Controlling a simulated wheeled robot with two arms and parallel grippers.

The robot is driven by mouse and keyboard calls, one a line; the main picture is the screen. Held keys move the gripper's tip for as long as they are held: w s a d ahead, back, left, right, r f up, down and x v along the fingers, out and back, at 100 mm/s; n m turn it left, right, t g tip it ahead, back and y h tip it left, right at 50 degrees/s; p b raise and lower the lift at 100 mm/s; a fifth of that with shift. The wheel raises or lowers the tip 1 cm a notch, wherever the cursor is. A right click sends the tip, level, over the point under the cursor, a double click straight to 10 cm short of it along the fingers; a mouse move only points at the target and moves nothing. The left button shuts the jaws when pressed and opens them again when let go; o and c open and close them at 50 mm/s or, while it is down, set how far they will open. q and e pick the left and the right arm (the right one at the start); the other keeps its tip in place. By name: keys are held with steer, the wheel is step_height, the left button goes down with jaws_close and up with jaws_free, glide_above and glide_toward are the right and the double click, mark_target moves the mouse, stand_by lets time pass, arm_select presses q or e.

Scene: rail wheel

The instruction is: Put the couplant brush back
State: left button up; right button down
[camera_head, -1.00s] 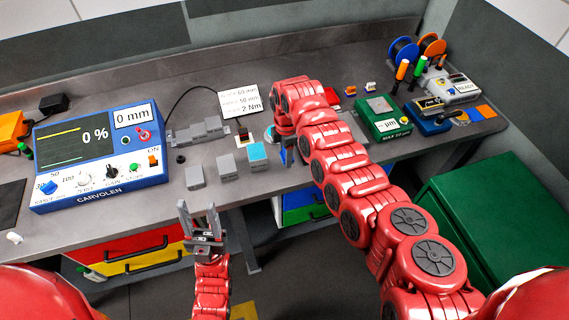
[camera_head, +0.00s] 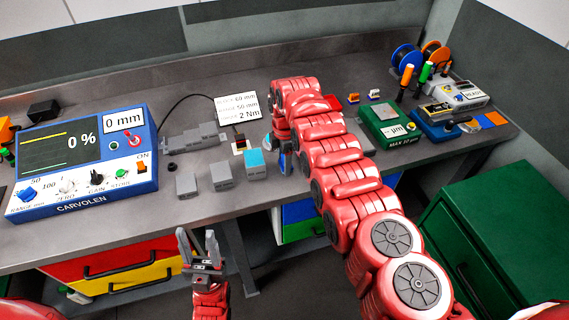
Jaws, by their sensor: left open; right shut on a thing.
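My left gripper (camera_head: 199,243) is open and empty, fingers up, in front of the bench's front edge. My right arm reaches across the bench. Its gripper (camera_head: 286,158) is low over the bench, right of the blue-topped grey block (camera_head: 256,164), and mostly hidden behind the arm's own links. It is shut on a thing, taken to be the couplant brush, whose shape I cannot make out. The brush's holder cannot be made out either.
The blue instrument (camera_head: 83,160) stands on the left of the bench. Grey blocks (camera_head: 222,176) and a grey stepped block (camera_head: 194,139) lie mid-bench. A white card (camera_head: 238,107) stands behind. A green box (camera_head: 388,124) and screwdrivers (camera_head: 405,78) are at right.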

steer(key=shift+f, duration=0.2)
steer(key=shift+c, duration=1.1)
jaws_free()
steer(key=shift+r, duration=0.1)
steer(key=shift+r, duration=0.2)
step_height(320, 180, up, 12)
steer(key=shift+w+f+b, duration=0.1)
steer(key=shift+b, duration=0.6)
steer(key=shift+d, duration=0.1)
